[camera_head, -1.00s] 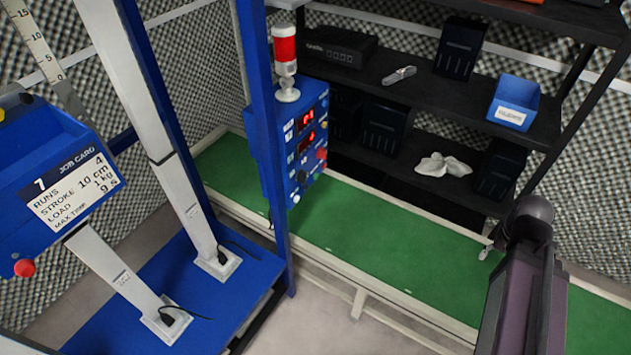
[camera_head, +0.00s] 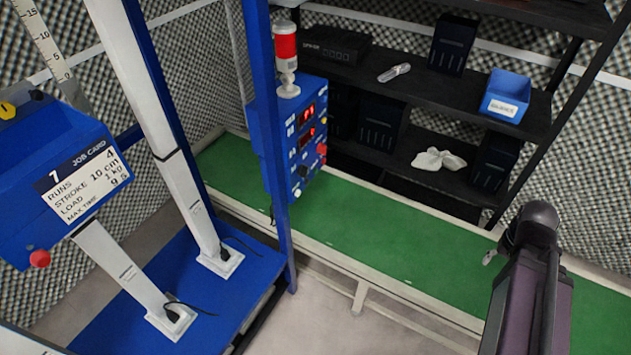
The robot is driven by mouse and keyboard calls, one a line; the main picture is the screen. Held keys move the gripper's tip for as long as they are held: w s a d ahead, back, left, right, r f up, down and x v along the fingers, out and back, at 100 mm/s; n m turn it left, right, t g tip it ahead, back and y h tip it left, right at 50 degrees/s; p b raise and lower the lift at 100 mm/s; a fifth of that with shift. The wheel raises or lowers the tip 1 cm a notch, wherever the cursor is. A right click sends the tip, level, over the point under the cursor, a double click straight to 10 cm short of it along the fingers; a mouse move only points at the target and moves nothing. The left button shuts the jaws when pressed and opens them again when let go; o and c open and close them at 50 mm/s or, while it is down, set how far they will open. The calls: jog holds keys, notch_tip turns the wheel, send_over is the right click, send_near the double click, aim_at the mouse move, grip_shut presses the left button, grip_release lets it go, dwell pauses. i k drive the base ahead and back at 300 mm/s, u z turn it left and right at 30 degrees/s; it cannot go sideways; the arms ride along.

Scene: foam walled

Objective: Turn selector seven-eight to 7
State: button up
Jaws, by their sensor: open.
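The blue control box (camera_head: 292,140) stands behind the blue upright post, above the green bench. Its right-hand face carries two red-lit displays (camera_head: 306,122), a red knob (camera_head: 321,149) and several small dark and light controls. The labels are too small to read, so I cannot tell which control is selector seven-eight or where it points. My dark arm comes up from the lower right. A small grey part of my gripper (camera_head: 490,257) shows beside the wrist, over the bench's front edge, well away from the box. The rest of it is hidden behind the wrist. Nothing is seen held.
A red-and-white lamp (camera_head: 286,52) stands on the box. A blue job-card console (camera_head: 60,175) and pale columns (camera_head: 150,120) stand at the left. Black shelves (camera_head: 455,95) hold a blue bin (camera_head: 507,97) and dark units. The green bench top (camera_head: 380,232) is clear.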

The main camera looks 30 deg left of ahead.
aim_at(302, 171)
jog(key=z, duration=0.05)
jog(key=k, duration=0.55)
jog(key=u, duration=1.4)
jog(key=i, duration=0.55)
jog(key=z, duration=0.15)
